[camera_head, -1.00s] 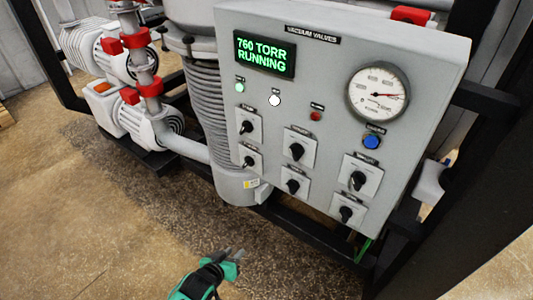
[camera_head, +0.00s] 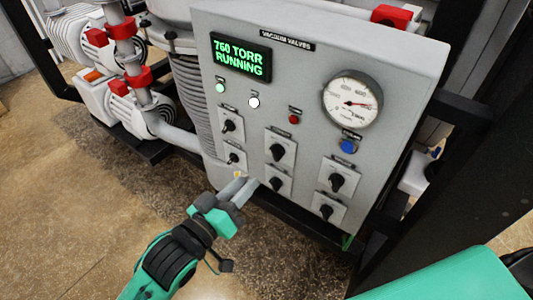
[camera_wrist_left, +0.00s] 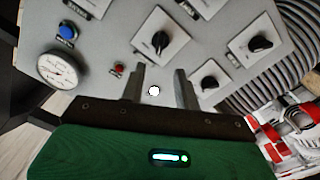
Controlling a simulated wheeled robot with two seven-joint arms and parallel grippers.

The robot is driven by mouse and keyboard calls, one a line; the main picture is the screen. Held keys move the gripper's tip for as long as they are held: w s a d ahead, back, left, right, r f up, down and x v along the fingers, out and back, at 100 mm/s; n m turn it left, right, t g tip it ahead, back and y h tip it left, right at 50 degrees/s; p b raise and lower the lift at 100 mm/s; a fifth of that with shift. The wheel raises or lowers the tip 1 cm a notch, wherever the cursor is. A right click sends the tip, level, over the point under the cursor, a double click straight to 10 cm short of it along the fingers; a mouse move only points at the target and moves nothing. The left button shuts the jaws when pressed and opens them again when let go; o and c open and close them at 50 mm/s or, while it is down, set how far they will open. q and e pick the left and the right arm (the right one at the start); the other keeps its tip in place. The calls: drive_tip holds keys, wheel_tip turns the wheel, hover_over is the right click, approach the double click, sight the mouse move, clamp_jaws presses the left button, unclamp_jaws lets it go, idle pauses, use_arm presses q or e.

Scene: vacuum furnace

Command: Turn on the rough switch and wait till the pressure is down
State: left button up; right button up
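The grey vacuum valves panel (camera_head: 310,60) fills the upper middle of the head view. Its display (camera_head: 240,57) reads 760 TORR RUNNING in green. Several black rotary knobs sit on white plates, including an upper-left knob (camera_head: 229,125) and a middle knob (camera_head: 278,152); their labels are too small to read, so I cannot tell the rough switch. The round gauge (camera_head: 352,100) has a red needle. My left gripper (camera_head: 243,186) is open and empty, in front of the panel's lower left. In the left wrist view, its fingers (camera_wrist_left: 160,75) are apart, with panel knobs beyond them.
A white light (camera_head: 254,102), a green light (camera_head: 220,88), a red light (camera_head: 293,119) and a blue button (camera_head: 348,146) are on the panel. White pumps with red clamps (camera_head: 138,79) stand at left. A black frame surrounds the panel. The floor at front left is clear.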

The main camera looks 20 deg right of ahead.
sight(273, 155)
use_arm(q)
drive_tip(key=p+x, duration=0.2)
drive_tip(key=x, duration=0.7)
drive_tip(key=shift+p, duration=0.3)
drive_tip(key=shift+w+d, duration=0.3)
drive_tip(key=shift+d, duration=0.15)
clamp_jaws()
